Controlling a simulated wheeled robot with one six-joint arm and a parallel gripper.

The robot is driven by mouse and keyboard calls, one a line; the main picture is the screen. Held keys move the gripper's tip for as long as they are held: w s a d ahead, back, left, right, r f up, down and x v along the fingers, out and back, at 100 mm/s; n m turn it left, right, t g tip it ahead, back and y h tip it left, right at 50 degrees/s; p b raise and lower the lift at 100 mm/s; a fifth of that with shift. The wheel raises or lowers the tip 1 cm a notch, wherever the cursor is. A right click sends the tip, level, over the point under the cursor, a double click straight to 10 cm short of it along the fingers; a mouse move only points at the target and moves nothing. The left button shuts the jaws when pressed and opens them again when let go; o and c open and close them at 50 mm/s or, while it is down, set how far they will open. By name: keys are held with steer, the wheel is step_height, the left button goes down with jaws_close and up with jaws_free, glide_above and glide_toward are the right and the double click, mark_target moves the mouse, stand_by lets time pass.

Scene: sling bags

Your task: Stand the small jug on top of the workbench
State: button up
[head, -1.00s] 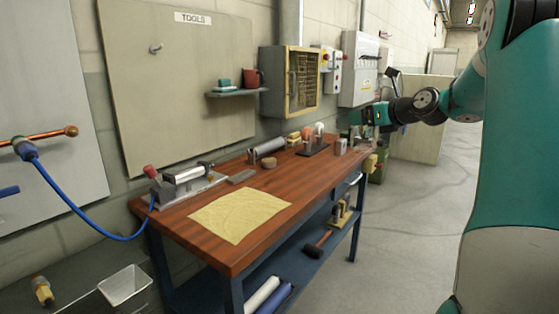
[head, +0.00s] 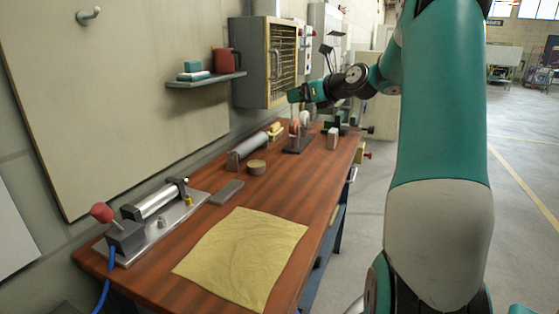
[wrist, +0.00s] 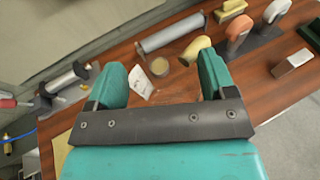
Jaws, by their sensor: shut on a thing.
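My gripper (wrist: 163,75) is shut on what looks like the small jug, a mostly see-through thing. A white marked patch on the jug (wrist: 141,83) shows beside the left finger, and a pale yellow part lies against the right finger. Its outline is hard to make out. In the head view my gripper (head: 297,95) is in the air above the far half of the workbench (head: 318,185), near the wire-fronted cabinet. The jug cannot be made out there. The bench has a reddish-brown wooden top.
A yellow cloth (head: 243,255) covers the near end. A wall shelf (head: 206,81) holds a red mug. Bare wood lies right of the disc.

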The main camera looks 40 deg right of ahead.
step_height(320, 180, down, 19)
steer(key=shift+a+r+b, duration=0.1)
steer(key=shift+b, duration=0.85)
steer(key=o, duration=1.2)
